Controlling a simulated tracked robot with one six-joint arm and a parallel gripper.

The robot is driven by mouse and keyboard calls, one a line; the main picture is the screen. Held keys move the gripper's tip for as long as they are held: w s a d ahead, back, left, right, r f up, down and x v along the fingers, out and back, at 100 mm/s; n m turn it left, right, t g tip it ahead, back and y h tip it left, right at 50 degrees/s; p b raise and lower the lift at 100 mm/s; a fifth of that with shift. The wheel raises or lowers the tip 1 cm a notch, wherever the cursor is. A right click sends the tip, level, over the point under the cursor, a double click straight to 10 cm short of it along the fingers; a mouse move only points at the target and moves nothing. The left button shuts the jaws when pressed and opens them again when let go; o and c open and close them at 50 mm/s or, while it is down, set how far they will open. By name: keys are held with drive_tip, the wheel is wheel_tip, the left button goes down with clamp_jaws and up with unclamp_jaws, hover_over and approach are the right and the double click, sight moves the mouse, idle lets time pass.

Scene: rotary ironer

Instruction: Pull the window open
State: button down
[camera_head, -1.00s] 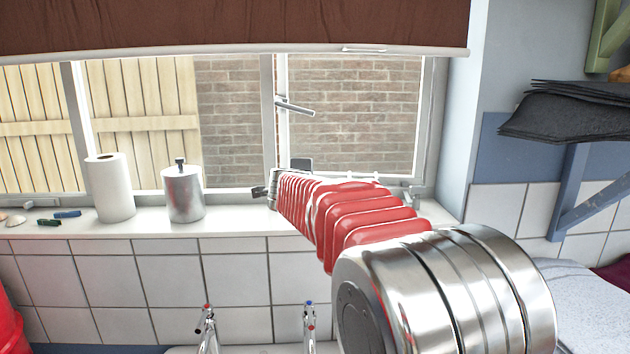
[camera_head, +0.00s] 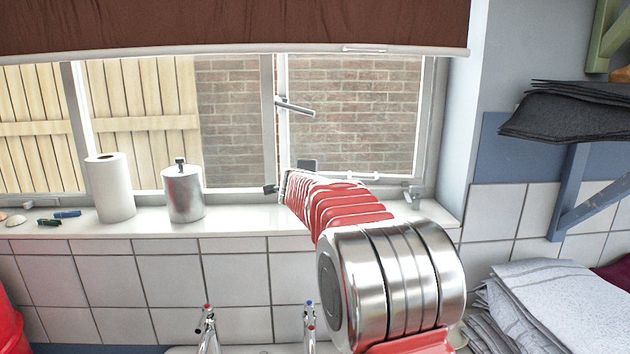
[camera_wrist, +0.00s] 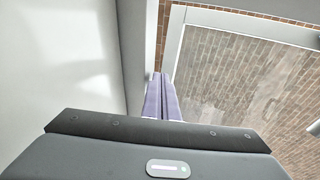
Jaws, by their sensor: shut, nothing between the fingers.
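A small metal catch (camera_head: 412,194) is at the frame's lower right. My gripper (camera_head: 270,189) is small and dark at the sill, by the foot of that post and below the handle, apart from it. In the wrist view its two purplish fingers (camera_wrist: 163,98) are together and empty, beside the pale window frame (camera_wrist: 172,45). Contact with the frame cannot be told.
A paper roll (camera_head: 110,188) and a metal canister (camera_head: 184,192) stand on the sill (camera_head: 240,220) to the left. A brown blind (camera_head: 230,25) hangs above. Two taps (camera_head: 207,330) are below. Dark folded cloths (camera_head: 570,112) lie on a shelf at right.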

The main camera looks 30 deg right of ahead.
drive_tip(key=shift+r+x, duration=0.25)
drive_tip(key=shift+x, duration=1)
drive_tip(key=shift+r+x, duration=0.25)
drive_tip(key=shift+x, duration=1.05)
drive_tip(key=shift+w, duration=0.2)
